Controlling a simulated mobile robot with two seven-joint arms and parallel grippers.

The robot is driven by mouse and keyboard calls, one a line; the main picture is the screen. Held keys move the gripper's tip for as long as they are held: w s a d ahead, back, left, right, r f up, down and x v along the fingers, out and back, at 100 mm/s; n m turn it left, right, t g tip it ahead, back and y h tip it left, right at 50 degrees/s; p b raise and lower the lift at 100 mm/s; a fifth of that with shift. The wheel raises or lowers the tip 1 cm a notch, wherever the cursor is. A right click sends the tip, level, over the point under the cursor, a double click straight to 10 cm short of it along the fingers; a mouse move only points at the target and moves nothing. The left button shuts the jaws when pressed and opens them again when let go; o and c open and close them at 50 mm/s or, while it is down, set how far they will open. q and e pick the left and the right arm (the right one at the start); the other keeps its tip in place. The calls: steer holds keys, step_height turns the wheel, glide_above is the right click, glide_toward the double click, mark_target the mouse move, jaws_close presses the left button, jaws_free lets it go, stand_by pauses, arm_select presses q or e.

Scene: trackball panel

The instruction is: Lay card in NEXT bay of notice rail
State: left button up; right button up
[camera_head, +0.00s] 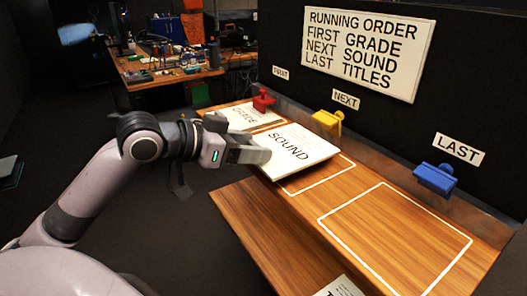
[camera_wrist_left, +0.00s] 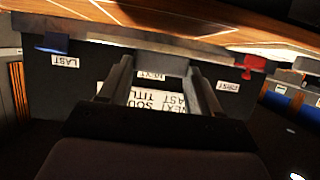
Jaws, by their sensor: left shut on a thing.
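The white SOUND card (camera_head: 302,153) is in the head view, with my left gripper (camera_head: 258,153) shut on its left edge. The card lies over the back-left part of the white-outlined NEXT bay (camera_head: 325,183), whose right and front lines show beyond it. I cannot tell whether the card touches the wood or hovers just above it. The yellow clip (camera_head: 328,122) stands behind the card, under the NEXT label (camera_head: 345,99). In the left wrist view the two fingers (camera_wrist_left: 160,75) show, with the NEXT label (camera_wrist_left: 150,75) upside down between them. My right gripper is not in view.
The GRADE card (camera_head: 246,117) lies in the first bay by the red clip (camera_head: 263,100). The LAST bay (camera_head: 395,235) is empty, with the blue clip (camera_head: 435,179) behind it. Another card (camera_head: 340,288) lies on the lower shelf (camera_head: 265,235). A black panel carries the running-order sign (camera_head: 367,45).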

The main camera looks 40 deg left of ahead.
mark_target(264, 141)
arm_select(q)
steer(key=w, duration=0.1)
steer(key=w+d, duration=0.1)
steer(key=w, duration=0.1)
steer(key=shift+w+d+p, duration=0.1)
steer(key=shift+d+p, duration=0.1)
steer(key=shift+p, duration=0.1)
steer(key=shift+f, duration=1.75)
steer(key=shift+f, duration=0.1)
steer(key=o, duration=1.1)
steer(key=shift+c, duration=0.2)
